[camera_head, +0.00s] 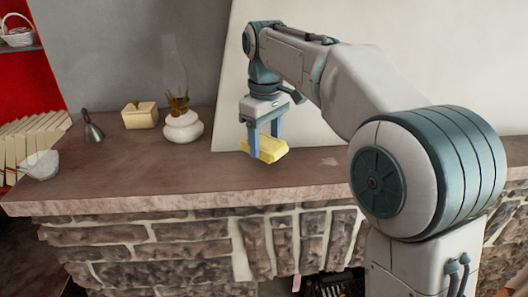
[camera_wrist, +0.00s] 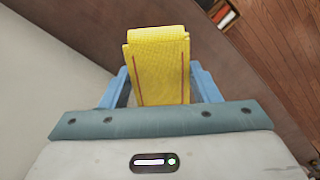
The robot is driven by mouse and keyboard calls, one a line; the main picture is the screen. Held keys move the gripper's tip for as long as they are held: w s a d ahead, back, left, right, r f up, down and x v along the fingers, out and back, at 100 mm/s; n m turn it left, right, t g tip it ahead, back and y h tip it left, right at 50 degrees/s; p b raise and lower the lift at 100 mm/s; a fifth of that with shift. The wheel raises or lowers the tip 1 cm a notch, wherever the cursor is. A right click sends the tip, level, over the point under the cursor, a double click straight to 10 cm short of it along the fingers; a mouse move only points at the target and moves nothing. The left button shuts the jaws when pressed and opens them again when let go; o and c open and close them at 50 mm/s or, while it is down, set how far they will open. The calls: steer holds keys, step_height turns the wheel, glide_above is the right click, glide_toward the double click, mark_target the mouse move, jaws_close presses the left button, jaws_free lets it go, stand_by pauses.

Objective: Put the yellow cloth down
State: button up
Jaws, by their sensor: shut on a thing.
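The yellow cloth (camera_head: 268,150) is a folded, block-like bundle. My gripper (camera_head: 264,146) points down over the mantel shelf (camera_head: 120,185) and is shut on the cloth, one finger on each side. The cloth is at or just above the shelf top near its middle; I cannot tell whether it touches. In the wrist view the cloth (camera_wrist: 160,65) sits between the blue fingers (camera_wrist: 158,88) and shows thin red lines along its sides. The brown shelf surface (camera_wrist: 85,35) shows behind it.
A white pot with a glass chimney (camera_head: 183,127), a cream box (camera_head: 140,115), a small metal bell (camera_head: 93,130) and a pale scoop-like object (camera_head: 40,165) stand to the left on the shelf. Bare shelf lies between pot and cloth. The shelf's front edge drops to stone.

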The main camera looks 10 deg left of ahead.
mark_target(265, 167)
steer(key=shift+f, duration=2.05)
steer(key=shift+f, duration=0.2)
steer(key=o, duration=0.9)
step_height(265, 167, up, 12)
steer(key=shift+r+p, duration=0.2)
steer(key=shift+p, duration=0.4)
